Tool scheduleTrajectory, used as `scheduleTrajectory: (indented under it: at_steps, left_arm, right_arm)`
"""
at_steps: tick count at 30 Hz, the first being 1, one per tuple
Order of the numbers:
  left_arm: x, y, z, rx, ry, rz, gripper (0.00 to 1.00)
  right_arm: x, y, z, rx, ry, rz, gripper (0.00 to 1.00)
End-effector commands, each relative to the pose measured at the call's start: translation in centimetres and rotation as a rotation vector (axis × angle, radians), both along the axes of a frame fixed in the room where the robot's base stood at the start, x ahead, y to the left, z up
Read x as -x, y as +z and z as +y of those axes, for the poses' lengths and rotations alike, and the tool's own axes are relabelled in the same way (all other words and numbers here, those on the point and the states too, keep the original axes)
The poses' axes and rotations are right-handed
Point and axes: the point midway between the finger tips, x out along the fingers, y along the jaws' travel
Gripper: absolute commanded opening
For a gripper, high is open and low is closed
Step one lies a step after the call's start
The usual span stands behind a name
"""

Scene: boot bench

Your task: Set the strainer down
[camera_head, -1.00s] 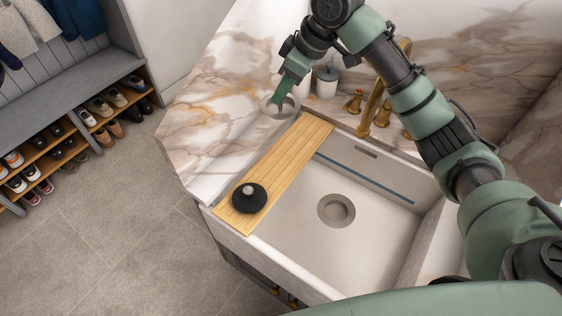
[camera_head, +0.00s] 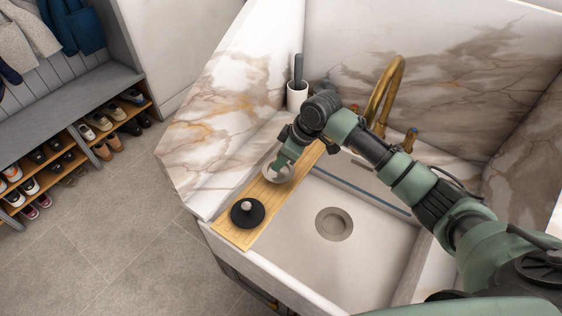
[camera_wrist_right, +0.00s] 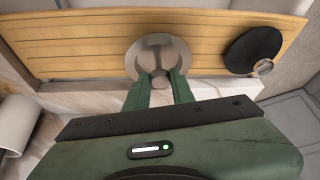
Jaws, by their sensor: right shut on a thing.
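The strainer (camera_head: 279,172), a round grey metal piece, is at the middle part of the wooden board (camera_head: 243,184) in the head view. It also shows in the right wrist view (camera_wrist_right: 158,50), over the board's slats. My right gripper (camera_head: 279,164) is shut on the strainer, its green fingers meeting at the strainer's near side in the wrist view (camera_wrist_right: 158,84). Whether the strainer touches the board or hangs just above it, I cannot tell. My left gripper is not in view.
A black round stopper (camera_head: 247,212) with a knob sits on the board's near end. The sink basin (camera_head: 310,240) with its drain (camera_head: 334,224) lies to the right. A brass faucet (camera_head: 386,92) and a white cup (camera_head: 297,97) holding a dark-handled item stand behind.

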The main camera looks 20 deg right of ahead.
Motion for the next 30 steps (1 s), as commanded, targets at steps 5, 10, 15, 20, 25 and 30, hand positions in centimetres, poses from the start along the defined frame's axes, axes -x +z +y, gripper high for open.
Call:
scheduleTrajectory:
  at_steps: [5,10,15,20,25,30]
  left_arm:
    - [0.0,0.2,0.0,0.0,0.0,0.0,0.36]
    - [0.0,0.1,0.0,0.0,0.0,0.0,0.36]
    - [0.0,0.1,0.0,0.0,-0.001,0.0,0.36]
    - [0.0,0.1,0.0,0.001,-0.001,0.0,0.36]
    - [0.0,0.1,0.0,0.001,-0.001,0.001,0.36]
    - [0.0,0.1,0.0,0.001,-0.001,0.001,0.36]
  right_arm:
    - [0.0,-1.5,0.0,0.0,0.001,-0.002,0.0]
    - [0.0,-1.5,0.0,0.0,0.001,-0.002,0.0]
    - [0.0,-1.8,0.0,0.0,0.001,0.0,0.0]
    - [0.0,-1.8,0.0,0.0,0.001,0.0,0.46]
    - [0.0,-1.8,0.0,0.001,0.001,-0.001,0.46]
    - [0.0,-1.4,0.0,0.001,0.001,-0.003,0.46]
